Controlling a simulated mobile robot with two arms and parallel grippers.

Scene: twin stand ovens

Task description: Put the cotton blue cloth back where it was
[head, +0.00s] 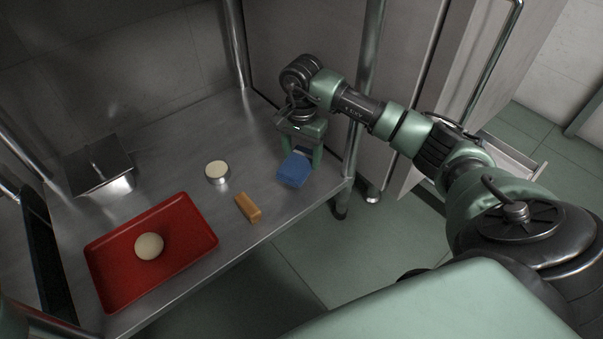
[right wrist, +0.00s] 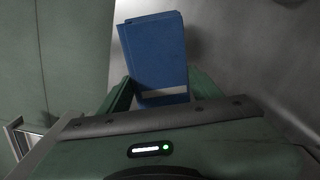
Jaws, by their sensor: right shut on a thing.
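The blue cloth (head: 293,170) is a small folded rectangle near the right end of the steel table (head: 190,140). My right gripper (head: 302,158) is shut on it from above. In the right wrist view the cloth (right wrist: 155,52) sticks out between the green fingers (right wrist: 152,95). I cannot tell whether the cloth touches the tabletop or is a little above it. My left gripper does not show.
A red tray (head: 190,218) with a pale ball (head: 149,246) lies at the front left. A lidded metal container (head: 103,170) stands behind it. A small round tin (head: 217,172) and an orange-brown block (head: 248,207) stand mid-table. A metal post (head: 368,75) rises beside my right arm.

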